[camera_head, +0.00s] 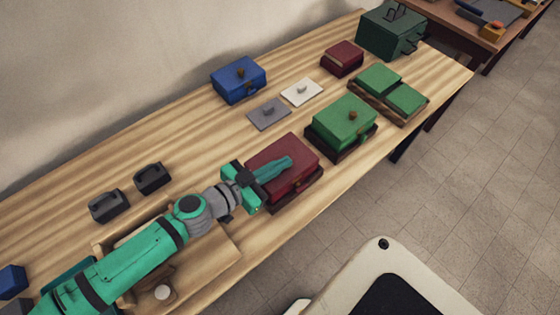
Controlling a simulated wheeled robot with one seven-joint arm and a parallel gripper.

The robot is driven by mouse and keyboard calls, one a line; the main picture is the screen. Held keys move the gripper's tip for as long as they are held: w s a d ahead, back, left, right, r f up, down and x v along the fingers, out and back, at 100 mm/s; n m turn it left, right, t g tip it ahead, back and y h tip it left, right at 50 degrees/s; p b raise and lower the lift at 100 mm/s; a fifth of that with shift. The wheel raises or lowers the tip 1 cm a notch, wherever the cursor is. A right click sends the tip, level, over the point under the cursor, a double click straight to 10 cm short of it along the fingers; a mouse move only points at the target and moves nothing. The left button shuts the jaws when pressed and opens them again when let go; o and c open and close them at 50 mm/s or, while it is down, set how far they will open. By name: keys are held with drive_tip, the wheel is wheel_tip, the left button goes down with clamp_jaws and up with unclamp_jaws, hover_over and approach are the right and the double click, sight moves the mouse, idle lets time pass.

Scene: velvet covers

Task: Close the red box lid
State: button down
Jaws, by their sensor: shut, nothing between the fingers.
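The red box (299,181) sits near the front edge of the table, with its dark red lid (303,151) lying over the top. The lid looks flat or nearly so; I cannot tell whether a small gap is left at its rim. My gripper (288,162) is shut and empty, its teal fingers reaching over the lid from the left. The fingers look in contact with the lid or just above it. They hide part of the lid's middle, and the gripper body hides the box's left edge.
A green box (343,120) stands just right of the red box. A blue box (238,78), a grey plate (268,113) and a white plate (302,91) lie behind. A wooden tray (225,250) is under my arm. Several other boxes stand farther right.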

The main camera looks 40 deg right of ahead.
drive_tip(key=shift+f, duration=0.1)
wheel_tip(320, 180, up, 4)
drive_tip(key=shift+s+d+r, duration=0.1)
drive_tip(key=shift+r, duration=0.1)
drive_tip(key=v, duration=1)
drive_tip(key=shift+f, duration=0.15)
drive_tip(key=s+a+f+n+t+y, duration=0.1)
drive_tip(key=s+a+f+n+t, duration=0.2)
drive_tip(key=a, duration=0.4)
drive_tip(key=s+a+f+n+t+y, duration=0.2)
drive_tip(key=a+f+n+t, duration=0.1)
drive_tip(key=a+f+t, duration=0.3)
drive_tip(key=s+a+f+n+t+y, duration=0.1)
drive_tip(key=s+a+f+n+t, duration=0.15)
drive_tip(key=a, duration=0.55)
drive_tip(key=s+d+f+n+t+y, duration=0.2)
drive_tip(key=s+f+n+t+y, duration=0.2)
drive_tip(key=s+n+y, duration=0.4)
drive_tip(key=shift+s+d+n+t+y, duration=0.35)
drive_tip(key=shift+n+t+y, duration=0.1)
drive_tip(key=shift+n+y, duration=1.05)
